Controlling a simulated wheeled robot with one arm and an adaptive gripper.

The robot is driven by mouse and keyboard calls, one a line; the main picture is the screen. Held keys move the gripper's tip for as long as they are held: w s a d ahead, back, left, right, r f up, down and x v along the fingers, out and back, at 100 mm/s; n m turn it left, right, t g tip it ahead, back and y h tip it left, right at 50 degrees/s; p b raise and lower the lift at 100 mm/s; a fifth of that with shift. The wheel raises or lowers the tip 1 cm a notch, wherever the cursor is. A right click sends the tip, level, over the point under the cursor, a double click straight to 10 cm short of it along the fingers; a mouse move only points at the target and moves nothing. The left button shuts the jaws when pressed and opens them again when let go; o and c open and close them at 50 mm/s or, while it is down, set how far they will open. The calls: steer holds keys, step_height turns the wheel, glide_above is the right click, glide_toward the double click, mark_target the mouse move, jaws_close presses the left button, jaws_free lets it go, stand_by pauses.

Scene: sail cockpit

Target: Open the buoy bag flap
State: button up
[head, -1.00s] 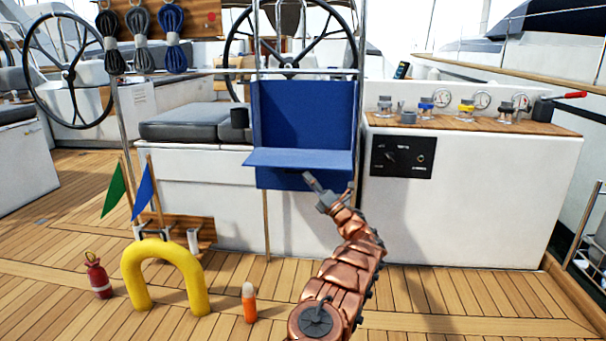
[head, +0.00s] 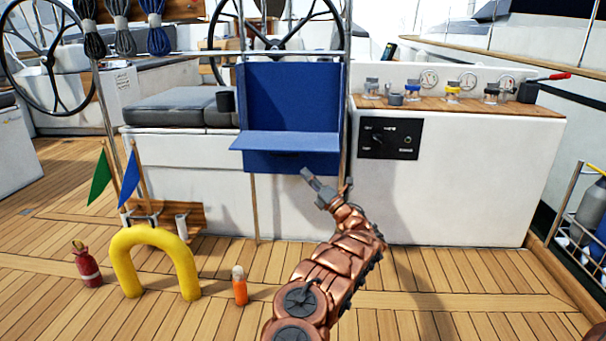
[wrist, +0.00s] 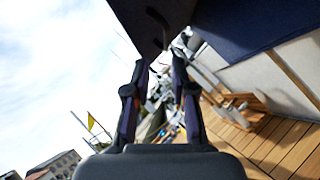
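The blue buoy bag (head: 293,95) hangs on the rail in front of the steering wheel. Its flap (head: 285,142) juts out toward me, nearly level, with the blue front of the bag showing below it. My gripper (head: 306,172) is just below the flap's front edge, toward its right end, pointing up and left. In the wrist view my gripper (wrist: 158,68) has its two fingers apart with nothing held between them. A dark blue panel (wrist: 150,18) hangs over the fingertips there; I cannot tell whether they touch it.
A white console (head: 450,185) with winches stands right of the bag. A grey cushioned bench (head: 175,105) is at left. A yellow horseshoe buoy (head: 153,240), a red bottle (head: 88,265), an orange light (head: 239,288) and flags (head: 130,180) stand at lower left.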

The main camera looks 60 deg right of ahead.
mark_target(287, 146)
steer(key=w+a+f+m+g, duration=0.1)
steer(key=w, duration=0.2)
steer(key=w+a+f+m+g+p, duration=0.1)
steer(key=w+f, duration=0.1)
steer(key=w, duration=0.1)
steer(key=w+f+m+g, duration=0.1)
steer(key=w, duration=0.3)
steer(key=shift+w+a+f, duration=0.1)
steer(key=shift+a+f, duration=0.05)
steer(key=shift+a, duration=0.25)
jaws_close()
steer(key=w+a+f+m+g+y+p, duration=0.1)
steer(key=w+a+f+m+g+p, duration=0.2)
steer(key=w+a+f+g, duration=0.8)
steer(key=s+a+f+g+p, duration=0.1)
steer(key=s+a+f, duration=0.25)
steer(key=f, duration=0.55)
steer(key=s+d+r+g+h+p, duration=0.1)
steer(key=s+d+r+g+h, duration=0.1)
steer(key=s+d+g+h, duration=0.3)
steer(key=s+d+r+h+p, duration=0.1)
steer(key=s+r+h+p, duration=0.2)
steer(key=s, duration=0.5)
step_height(287, 146, up, 17)
steer(key=n+t+h, duration=0.5)
steer(key=h, duration=0.2)
steer(key=w+d+r+b, duration=0.4)
steer(key=w+d+r, duration=0.1)
steer(key=d, duration=0.5)
